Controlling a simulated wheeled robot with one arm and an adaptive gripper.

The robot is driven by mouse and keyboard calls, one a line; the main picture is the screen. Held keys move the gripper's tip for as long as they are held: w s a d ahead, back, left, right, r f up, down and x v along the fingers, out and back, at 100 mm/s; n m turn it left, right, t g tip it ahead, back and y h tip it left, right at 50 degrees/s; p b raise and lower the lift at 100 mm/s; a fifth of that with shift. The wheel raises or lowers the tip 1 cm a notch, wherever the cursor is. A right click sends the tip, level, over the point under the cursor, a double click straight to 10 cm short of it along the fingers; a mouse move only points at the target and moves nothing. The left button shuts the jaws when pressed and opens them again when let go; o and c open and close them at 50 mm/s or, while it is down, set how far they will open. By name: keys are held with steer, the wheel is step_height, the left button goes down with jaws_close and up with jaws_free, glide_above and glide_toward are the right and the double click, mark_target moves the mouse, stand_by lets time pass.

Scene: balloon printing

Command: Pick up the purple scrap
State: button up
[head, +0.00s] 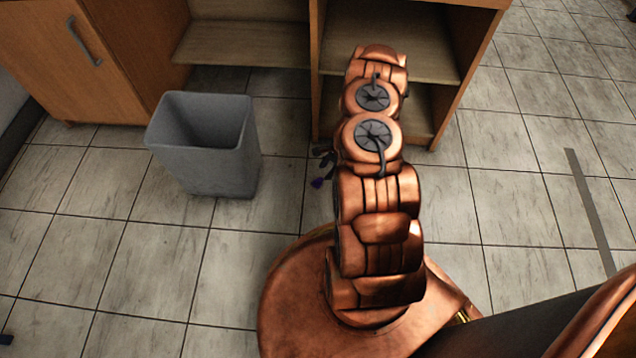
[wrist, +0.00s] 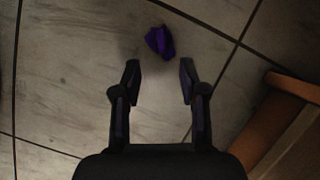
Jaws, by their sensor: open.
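The purple scrap (wrist: 160,41) is a small crumpled piece lying on the tiled floor. In the wrist view it is just ahead of my fingertips, roughly centred between them, and nothing touches it. In the head view a small part of the purple scrap (head: 317,183) shows beside my gripper (head: 326,163), which is mostly hidden behind my copper arm. In the wrist view my gripper (wrist: 159,80) is open and empty, its two dark fingers apart.
A grey bin (head: 215,165) stands on the floor to the left of my arm. A wooden shelf unit (head: 323,100) is behind my arm, and its edge shows at the right in the wrist view (wrist: 278,125). A wooden cabinet (head: 95,60) stands at the far left. Tiled floor at the left front is largely clear.

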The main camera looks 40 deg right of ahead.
mark_target(318, 180)
steer(key=b+x, duration=0.3)
steer(key=x, duration=0.4)
steer(key=shift+w+a, duration=0.2)
steer(key=shift+a, duration=0.05)
steer(key=c, duration=0.8)
